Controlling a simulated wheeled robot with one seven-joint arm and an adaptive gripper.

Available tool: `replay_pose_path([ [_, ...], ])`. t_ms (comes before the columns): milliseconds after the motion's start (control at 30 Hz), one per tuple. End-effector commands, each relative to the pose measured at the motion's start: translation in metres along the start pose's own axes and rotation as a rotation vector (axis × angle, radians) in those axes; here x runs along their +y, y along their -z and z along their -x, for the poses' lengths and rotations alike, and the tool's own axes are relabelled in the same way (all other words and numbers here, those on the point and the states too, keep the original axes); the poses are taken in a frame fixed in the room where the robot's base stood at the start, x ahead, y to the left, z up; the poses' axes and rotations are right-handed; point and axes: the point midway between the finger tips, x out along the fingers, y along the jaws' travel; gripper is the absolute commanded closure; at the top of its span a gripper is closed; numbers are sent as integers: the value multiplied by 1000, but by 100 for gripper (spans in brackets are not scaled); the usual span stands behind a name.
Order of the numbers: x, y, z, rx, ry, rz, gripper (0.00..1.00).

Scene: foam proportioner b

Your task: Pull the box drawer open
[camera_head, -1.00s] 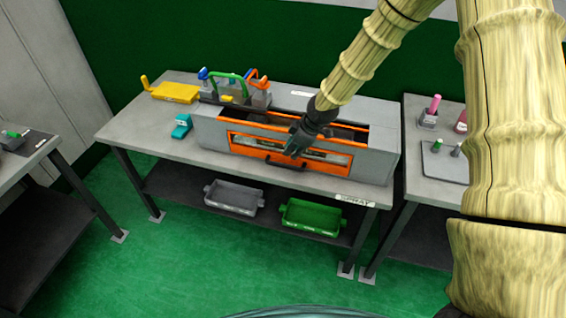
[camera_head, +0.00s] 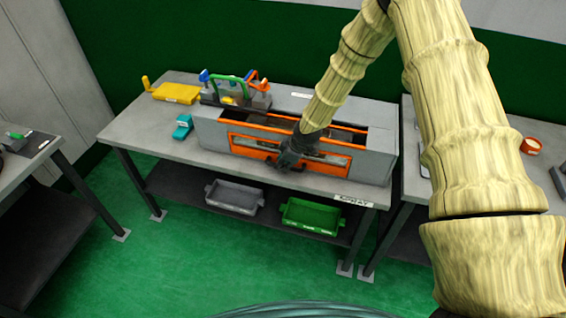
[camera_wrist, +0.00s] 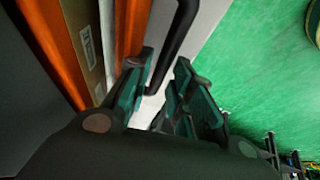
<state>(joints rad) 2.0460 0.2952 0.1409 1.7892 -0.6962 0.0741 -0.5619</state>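The grey box (camera_head: 372,163) stands on the workbench, with an orange-framed drawer front (camera_head: 247,143) facing me. A dark bar handle crosses the drawer front; in the wrist view the handle (camera_wrist: 178,38) runs down between my gripper's fingers. My gripper (camera_head: 287,160) is at the drawer front, over the handle, and hides most of it in the head view. In the wrist view my gripper (camera_wrist: 165,95) has its fingers apart, one on each side of the handle. I see no clear contact with it. The drawer looks closed.
The workbench (camera_head: 150,135) also holds a yellow box (camera_head: 177,93), a teal object (camera_head: 182,126) and a rack with a green handle (camera_head: 233,80). A grey bin (camera_head: 234,197) and a green bin (camera_head: 313,216) sit on the lower shelf.

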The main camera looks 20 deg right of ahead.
Motion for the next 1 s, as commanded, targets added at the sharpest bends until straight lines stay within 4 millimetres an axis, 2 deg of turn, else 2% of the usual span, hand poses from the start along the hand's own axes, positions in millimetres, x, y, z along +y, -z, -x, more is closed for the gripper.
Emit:
replay_pose_path([
  [200,-1,0,-8,0,1,0,77],
  [467,0,0,-8,0,1,0,77],
  [600,0,0,-8,0,1,0,99],
  [1000,-7,0,-8,-2,2,1,100],
])
